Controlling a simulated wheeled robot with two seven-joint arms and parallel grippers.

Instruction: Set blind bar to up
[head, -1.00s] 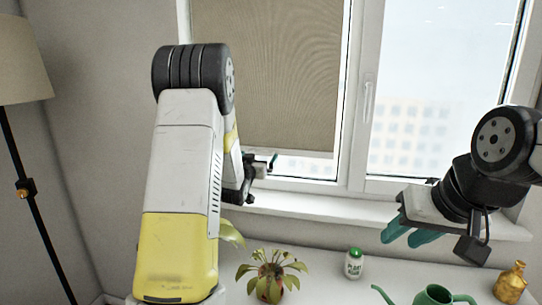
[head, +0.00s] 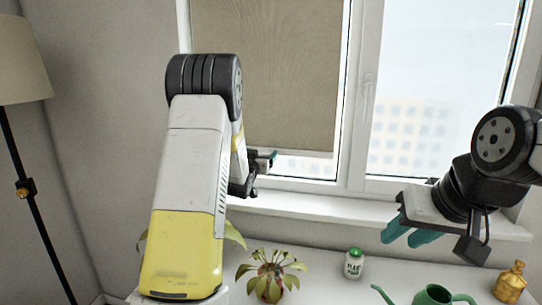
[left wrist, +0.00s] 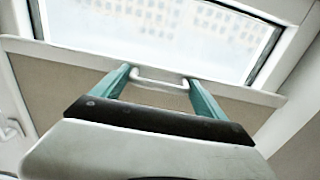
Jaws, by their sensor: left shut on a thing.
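A beige blind (head: 270,90) covers most of the left window pane, and its pale bar (head: 310,155) hangs low, a little above the bottom of the window frame. In the left wrist view the bar (left wrist: 60,53) carries a white bracket-like handle (left wrist: 160,80). My left gripper (head: 268,160) is at the bar in the head view. In the left wrist view its teal fingers (left wrist: 160,92) sit on either side of the handle, shut on it. My right gripper (head: 410,234) is open and empty above the sill area, away from the blind.
Below the window, a white surface (head: 320,288) holds a potted plant (head: 270,275), a plant food bottle (head: 354,263), a green watering can (head: 432,296) and a brass sprayer (head: 510,282). A floor lamp (head: 22,60) stands at the left. The window handle (head: 367,98) is right of the blind.

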